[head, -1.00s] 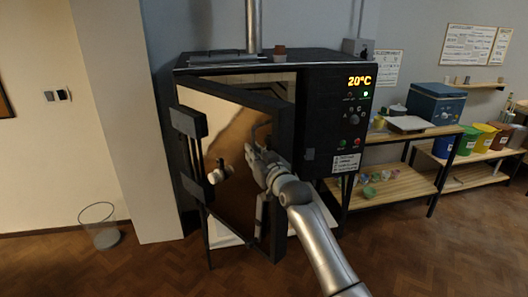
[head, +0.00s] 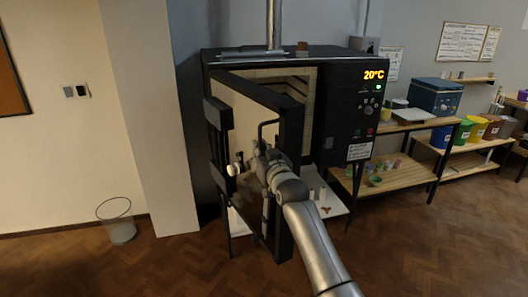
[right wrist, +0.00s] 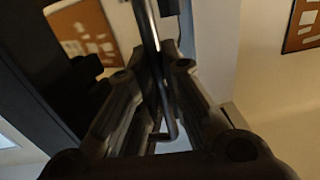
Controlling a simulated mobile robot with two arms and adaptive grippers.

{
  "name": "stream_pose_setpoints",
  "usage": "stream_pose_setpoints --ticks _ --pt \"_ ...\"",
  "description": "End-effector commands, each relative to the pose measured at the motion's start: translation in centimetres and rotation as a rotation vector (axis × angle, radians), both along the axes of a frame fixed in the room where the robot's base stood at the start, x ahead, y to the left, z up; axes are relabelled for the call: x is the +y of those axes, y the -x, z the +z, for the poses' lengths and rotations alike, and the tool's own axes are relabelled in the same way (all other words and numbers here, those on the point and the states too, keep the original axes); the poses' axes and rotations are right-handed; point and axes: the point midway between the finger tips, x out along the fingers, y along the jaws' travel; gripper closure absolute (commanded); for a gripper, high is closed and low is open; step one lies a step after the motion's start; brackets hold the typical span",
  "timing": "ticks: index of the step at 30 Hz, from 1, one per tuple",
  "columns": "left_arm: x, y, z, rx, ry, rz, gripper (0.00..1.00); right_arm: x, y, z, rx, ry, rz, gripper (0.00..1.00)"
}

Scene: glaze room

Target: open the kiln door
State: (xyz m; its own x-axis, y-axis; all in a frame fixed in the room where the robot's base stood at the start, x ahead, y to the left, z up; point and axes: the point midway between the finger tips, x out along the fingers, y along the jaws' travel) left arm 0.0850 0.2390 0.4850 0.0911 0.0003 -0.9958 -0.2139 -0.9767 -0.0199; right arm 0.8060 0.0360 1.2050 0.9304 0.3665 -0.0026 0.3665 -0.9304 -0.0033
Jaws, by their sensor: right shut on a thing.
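The black kiln (head: 345,105) stands against the wall and its display reads 20°C. Its door (head: 290,170) is hinged at the left and stands ajar, swung out toward me, with the pale brick chamber (head: 297,85) showing behind it. My right gripper (head: 262,155) is at the door's outer face, shut on the bent metal door handle (head: 266,125). In the right wrist view the handle (right wrist: 152,40) runs between the two fingers (right wrist: 155,110). My left gripper is not in view.
A wire bin (head: 118,228) stands on the floor at the left by the wall pillar. Wooden shelves (head: 400,170) with pots and coloured buckets (head: 475,130) stand at the right. The wooden floor in front is clear.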

Motion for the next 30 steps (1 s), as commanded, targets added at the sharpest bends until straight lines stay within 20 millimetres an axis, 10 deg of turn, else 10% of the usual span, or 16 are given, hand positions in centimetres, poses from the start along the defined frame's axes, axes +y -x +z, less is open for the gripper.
stream_pose_setpoints --ticks 13,19,30 --pt "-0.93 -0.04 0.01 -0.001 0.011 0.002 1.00 0.24 -0.02 0.58 -0.013 0.000 -0.001 1.00" --pt "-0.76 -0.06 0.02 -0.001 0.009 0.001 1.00 0.23 -0.02 0.42 -0.009 -0.001 -0.001 0.68" --pt "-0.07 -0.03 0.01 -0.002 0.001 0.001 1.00 0.11 0.12 0.21 -0.005 -0.001 -0.001 0.68"
